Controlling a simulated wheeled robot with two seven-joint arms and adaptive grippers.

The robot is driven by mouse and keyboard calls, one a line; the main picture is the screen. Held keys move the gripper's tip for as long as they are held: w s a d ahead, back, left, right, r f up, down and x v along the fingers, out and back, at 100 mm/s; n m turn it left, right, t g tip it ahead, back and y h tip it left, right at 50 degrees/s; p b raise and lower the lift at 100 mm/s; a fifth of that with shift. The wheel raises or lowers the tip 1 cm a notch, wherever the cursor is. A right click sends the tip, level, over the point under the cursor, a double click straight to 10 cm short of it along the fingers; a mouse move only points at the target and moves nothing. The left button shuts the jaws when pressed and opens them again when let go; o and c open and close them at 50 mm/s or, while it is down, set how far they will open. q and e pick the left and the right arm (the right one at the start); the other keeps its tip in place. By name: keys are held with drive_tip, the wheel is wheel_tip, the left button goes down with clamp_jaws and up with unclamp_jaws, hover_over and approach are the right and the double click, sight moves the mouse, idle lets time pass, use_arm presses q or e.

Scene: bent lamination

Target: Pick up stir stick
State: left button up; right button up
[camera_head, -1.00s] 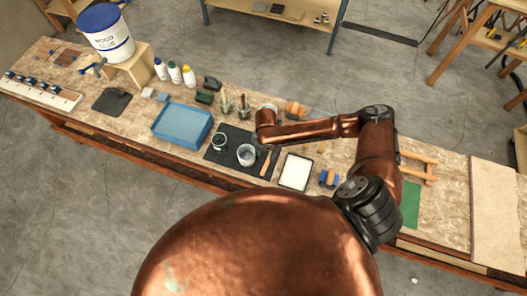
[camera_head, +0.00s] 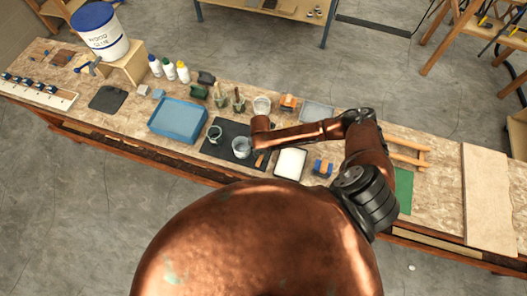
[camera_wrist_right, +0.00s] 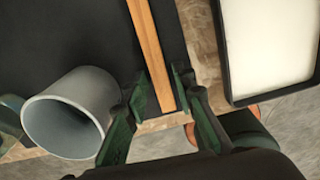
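The stir stick is a flat, light wooden strip, seen in the right wrist view (camera_wrist_right: 150,50) running from the top edge down between my fingers. In the head view a short part of the stick (camera_head: 260,160) shows below my right arm, on the dark mat (camera_head: 222,152); the rest is hidden. My right gripper (camera_wrist_right: 162,80) is open, one dark green finger on each side of the stick, with a gap visible on the left and a narrower one on the right. In the head view my arm hides this gripper. My left gripper is in neither view.
A grey cup (camera_wrist_right: 70,112) stands close left of my right fingers; it shows in the head view too (camera_head: 242,148). A black-rimmed white tray (camera_head: 290,164) lies just to the right.

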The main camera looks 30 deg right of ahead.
drive_tip(key=shift+w, duration=0.15)
drive_tip(key=shift+c, duration=0.8)
drive_tip(key=shift+s, duration=0.2)
clamp_jaws()
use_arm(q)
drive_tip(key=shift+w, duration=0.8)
use_arm(e)
drive_tip(key=shift+w, duration=0.1)
